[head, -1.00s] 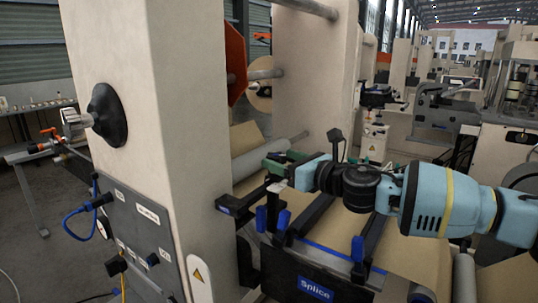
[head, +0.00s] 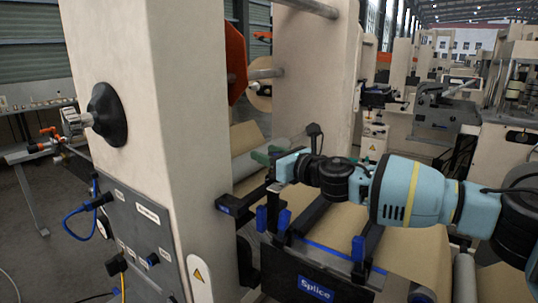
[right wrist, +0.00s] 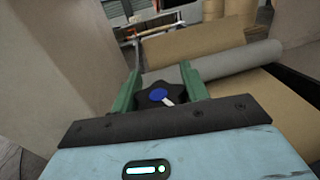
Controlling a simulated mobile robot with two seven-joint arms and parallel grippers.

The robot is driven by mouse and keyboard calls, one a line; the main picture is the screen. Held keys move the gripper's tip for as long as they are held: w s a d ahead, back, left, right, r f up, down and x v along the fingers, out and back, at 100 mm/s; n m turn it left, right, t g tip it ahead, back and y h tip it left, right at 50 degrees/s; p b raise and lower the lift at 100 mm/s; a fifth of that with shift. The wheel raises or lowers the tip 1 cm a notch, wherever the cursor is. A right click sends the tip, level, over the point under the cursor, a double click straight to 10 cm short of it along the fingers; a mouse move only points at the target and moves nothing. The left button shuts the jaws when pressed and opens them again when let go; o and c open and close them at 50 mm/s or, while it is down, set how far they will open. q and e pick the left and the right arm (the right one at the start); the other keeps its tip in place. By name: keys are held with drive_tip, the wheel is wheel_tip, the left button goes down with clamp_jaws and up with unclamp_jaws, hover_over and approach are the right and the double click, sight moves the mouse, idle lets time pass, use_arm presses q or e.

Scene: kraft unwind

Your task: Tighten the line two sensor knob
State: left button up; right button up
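The sensor knob (right wrist: 158,95) shows in the right wrist view as a black lobed knob with a blue centre and a white pointer mark toward the lower right. My right gripper (right wrist: 161,82) has its two green fingers on either side of the knob, spread apart. Whether they touch its lobes I cannot tell. In the head view my right gripper (head: 268,157) is above the black bars by the tan column, reaching in from the right. The knob is hidden or too small to make out there. My left gripper is not in view.
The tan column (head: 150,120) stands left, with a labelled grey panel (head: 140,235) and a blue cable. A splice table (head: 310,265) with blue clamps (head: 270,219) lies below my right arm. A grey roller (right wrist: 235,60) and brown paper (right wrist: 190,40) lie beyond the knob.

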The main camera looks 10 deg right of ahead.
drive_tip(key=c, duration=0.4)
